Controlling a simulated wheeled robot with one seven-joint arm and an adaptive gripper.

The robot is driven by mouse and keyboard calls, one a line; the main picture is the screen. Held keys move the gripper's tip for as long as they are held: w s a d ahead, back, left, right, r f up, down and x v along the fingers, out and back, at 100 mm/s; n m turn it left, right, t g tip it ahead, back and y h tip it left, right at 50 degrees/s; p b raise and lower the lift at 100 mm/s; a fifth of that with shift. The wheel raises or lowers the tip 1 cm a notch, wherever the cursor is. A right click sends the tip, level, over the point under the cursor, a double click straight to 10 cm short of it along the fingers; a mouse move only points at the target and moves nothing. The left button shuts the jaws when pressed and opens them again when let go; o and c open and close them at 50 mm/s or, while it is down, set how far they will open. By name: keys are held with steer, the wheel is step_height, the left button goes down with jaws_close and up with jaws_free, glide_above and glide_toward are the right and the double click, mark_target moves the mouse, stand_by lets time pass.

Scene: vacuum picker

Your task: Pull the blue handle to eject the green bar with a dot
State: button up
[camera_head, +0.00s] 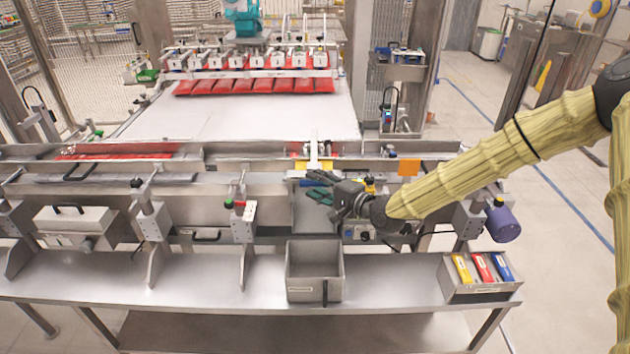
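A blue-handled item (501,267) stands in a grey metal holder (455,292) at the right end of the steel bench, beside a red one and a yellow one. A dot or green bar on it cannot be made out. My gripper (314,188) is left of and behind this holder, over the conveyor frame and apart from the blue item. Its dark fingers point left and look spread, with dark green tips. I see nothing held between them.
An open grey bin (315,272) stands at the bench's middle, below my gripper. The yellow item (462,268) and red item (482,267) stand close beside the blue one. Rails and clamps line the bench's back; its top between bin and holder is clear.

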steer(key=shift+w+a+f, duration=0.1)
steer(key=shift+w+a, duration=0.35)
steer(key=shift+a, duration=0.05)
